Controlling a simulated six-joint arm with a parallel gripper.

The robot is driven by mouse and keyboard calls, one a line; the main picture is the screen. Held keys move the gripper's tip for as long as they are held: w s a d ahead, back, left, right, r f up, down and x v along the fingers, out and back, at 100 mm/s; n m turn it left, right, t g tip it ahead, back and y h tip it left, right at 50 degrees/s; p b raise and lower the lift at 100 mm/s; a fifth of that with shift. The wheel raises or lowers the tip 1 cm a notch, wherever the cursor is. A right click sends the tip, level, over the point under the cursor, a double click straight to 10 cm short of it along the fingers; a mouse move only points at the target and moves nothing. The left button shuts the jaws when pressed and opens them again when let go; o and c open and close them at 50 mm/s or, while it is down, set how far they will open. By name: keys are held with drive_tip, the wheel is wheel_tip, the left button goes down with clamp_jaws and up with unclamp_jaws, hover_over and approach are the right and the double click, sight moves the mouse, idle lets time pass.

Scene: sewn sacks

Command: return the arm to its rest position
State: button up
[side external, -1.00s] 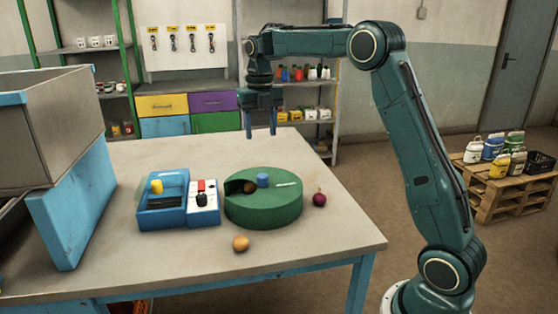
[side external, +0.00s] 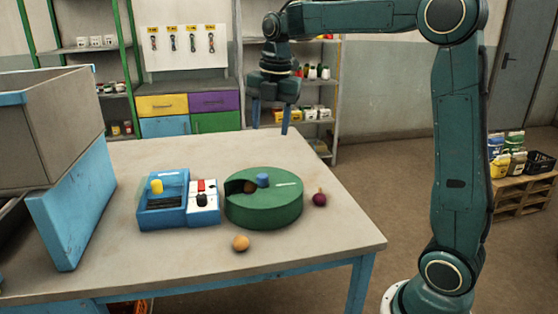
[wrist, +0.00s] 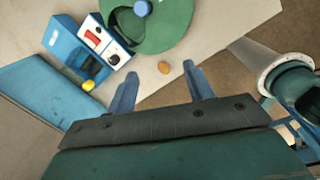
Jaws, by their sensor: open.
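My gripper (side external: 270,116) hangs above the far edge of the table in the side view, its two blue fingers apart and pointing down. Nothing is between them. In the wrist view the fingers (wrist: 160,84) are spread wide and empty, and the table lies well below. My arm is raised, with its upright link near vertical and its forearm reaching left.
The table (side external: 130,285) holds a blue device (side external: 162,213) with a yellow knob, a white switch box (side external: 203,212), and a green round drum (side external: 265,207) with a blue knob. A tan ball (side external: 240,243) and a dark red onion-like item (side external: 319,199) lie beside the drum. A grey bin (side external: 50,130) stands left.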

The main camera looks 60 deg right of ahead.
drive_tip(key=s+a+f+m+t, duration=0.2)
drive_tip(key=s+a+m, duration=0.2)
drive_tip(key=s+m, duration=0.6)
drive_tip(key=s+a+f+m+t, duration=0.2)
drive_tip(key=s+a+m, duration=0.3)
drive_tip(key=s+m, duration=0.6)
drive_tip(key=shift+s+a+f, duration=0.3)
drive_tip(key=shift+s+f, duration=0.3)
drive_tip(key=shift+s, duration=0.65)
